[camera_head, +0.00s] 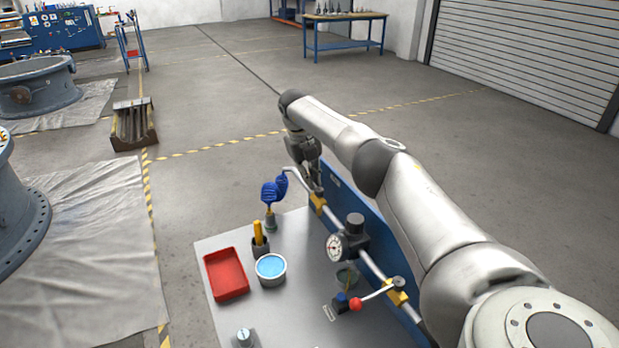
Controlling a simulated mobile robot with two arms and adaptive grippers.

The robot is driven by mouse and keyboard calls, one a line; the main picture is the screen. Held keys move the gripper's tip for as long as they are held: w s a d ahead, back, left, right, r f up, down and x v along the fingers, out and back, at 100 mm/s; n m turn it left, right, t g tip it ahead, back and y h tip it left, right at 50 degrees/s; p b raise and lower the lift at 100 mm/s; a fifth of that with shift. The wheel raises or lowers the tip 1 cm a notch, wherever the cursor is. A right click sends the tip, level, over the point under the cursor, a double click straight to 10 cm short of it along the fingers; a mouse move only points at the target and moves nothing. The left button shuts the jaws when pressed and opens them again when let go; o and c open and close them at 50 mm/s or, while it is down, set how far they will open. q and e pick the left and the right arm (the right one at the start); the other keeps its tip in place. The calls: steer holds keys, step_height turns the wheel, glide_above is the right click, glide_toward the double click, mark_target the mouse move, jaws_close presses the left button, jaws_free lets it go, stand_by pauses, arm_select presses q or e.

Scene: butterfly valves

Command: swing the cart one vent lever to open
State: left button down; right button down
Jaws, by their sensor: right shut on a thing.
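A cart top (225,245) carries a metal pipe (372,268) along its right side, with a yellow-bodied valve at each end. At the far valve (317,203), my right gripper (312,182) is shut on what looks like the vent lever (291,172), a thin pale rod reaching left. The fingers hide most of the grip and the far valve's hub. The near valve (396,292) has a metal lever (378,292) ending in a red ball (355,304), pointing left. My left gripper is out of view.
A round gauge (335,247) and dark knob (355,222) stand mid-pipe. A blue two-lobed item (269,191) stands close left of my right gripper. A red tray (226,274), blue-filled cup (270,268) and yellow-handled tool (258,232) occupy the cart top.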

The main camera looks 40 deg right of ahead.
steer(key=shift+w+r, duration=0.1)
steer(key=shift+r, duration=0.05)
steer(key=c, duration=1.5)
jaws_free()
steer(key=shift+c, duration=0.2)
step_height(320, 180, up, 12)
steer(key=a, duration=0.2)
steer(key=shift+w+f, duration=0.2)
steer(key=shift+w, duration=0.05)
steer(key=shift+a, duration=0.1)
